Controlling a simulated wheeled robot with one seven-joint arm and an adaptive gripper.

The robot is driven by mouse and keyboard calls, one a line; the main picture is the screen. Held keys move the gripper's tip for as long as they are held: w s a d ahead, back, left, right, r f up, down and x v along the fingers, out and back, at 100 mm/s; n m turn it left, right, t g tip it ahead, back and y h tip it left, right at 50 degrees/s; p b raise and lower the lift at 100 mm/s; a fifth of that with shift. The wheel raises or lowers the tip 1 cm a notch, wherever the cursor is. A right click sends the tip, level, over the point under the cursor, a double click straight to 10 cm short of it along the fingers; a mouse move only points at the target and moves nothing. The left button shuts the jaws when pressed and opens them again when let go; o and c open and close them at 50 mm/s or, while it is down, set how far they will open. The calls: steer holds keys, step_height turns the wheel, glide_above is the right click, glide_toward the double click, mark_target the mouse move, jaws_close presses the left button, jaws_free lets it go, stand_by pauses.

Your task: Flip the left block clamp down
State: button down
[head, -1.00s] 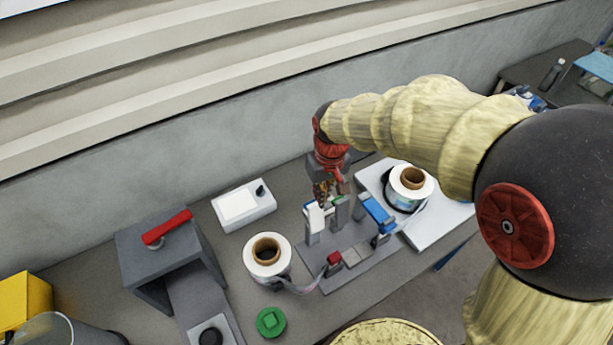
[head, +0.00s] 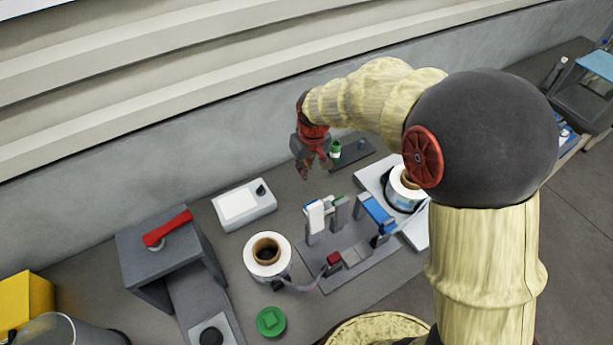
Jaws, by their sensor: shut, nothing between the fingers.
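The labeller fixture (head: 345,270) is a grey plate on the bench with upright posts. Its left block (head: 313,232) carries a clamp with a white face (head: 316,216) and a bit of blue at its top; the exact angle of this clamp is too small to tell. A second block to the right carries a blue clamp (head: 378,213) that slopes down to the right. My gripper (head: 308,172) is shut and empty. It is above and behind the left block in the head view, apart from the clamp.
A reel (head: 267,257) with a brown core stands left of the fixture, and another reel (head: 402,190) sits on a white device at right. A small green bottle (head: 335,149) stands behind. A white box (head: 244,204) and a grey machine with a red lever (head: 167,229) are at left.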

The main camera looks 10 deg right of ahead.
mark_target(314, 216)
step_height(314, 216, down, 8)
steer(key=s+p, duration=0.1)
steer(key=s, duration=0.1)
steer(key=shift+d, duration=0.45)
steer(key=shift+s+r, duration=0.1)
steer(key=shift+b, duration=0.35)
